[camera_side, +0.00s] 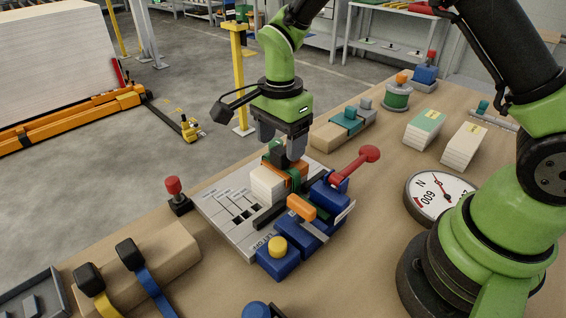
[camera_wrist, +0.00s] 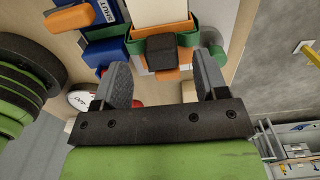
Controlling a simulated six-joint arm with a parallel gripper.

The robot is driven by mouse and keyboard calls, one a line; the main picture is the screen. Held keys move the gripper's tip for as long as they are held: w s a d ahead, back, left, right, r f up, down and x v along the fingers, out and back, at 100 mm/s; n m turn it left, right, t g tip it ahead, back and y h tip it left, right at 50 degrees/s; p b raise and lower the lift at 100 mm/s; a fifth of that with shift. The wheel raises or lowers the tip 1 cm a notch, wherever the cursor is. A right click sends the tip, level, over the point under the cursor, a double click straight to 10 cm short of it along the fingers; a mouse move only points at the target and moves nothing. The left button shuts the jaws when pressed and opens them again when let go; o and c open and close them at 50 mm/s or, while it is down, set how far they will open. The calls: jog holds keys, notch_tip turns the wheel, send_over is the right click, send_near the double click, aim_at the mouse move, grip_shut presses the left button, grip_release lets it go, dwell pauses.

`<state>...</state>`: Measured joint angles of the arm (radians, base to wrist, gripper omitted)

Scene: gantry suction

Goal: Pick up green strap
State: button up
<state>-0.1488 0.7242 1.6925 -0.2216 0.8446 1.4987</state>
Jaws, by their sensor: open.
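The green strap (camera_side: 296,179) lies across an orange and white block stack (camera_side: 268,184) on a grey slotted board (camera_side: 222,220). In the wrist view the green strap (camera_wrist: 187,39) runs crosswise, with a black grip (camera_wrist: 160,52) on it. My gripper (camera_side: 281,147) is open, pointing down just above the strap. In the wrist view its fingers (camera_wrist: 162,72) are apart, with the black grip between them in the picture. I cannot tell whether either finger touches it. Part of the strap is hidden by the grip and fingers.
A blue fixture with a red-knobbed lever (camera_side: 354,166) stands close on the right. A wooden block (camera_side: 182,252) with yellow and blue straps is front left. A red-topped post (camera_side: 176,195) stands left of the board.

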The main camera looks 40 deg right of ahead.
jog(key=shift+w+f, duration=0.1)
jog(key=shift+f, duration=1.35)
jog(key=c, duration=1)
jog(key=r, duration=0.9)
jog(key=shift+w+a+r, duration=0.25)
jog(key=shift+w+r, duration=0.05)
jog(key=shift+r, duration=0.1)
jog(key=shift+c, duration=0.2)
jog(key=w+a+f, duration=0.1)
jog(key=a, duration=2.1)
jog(key=shift+w, duration=0.15)
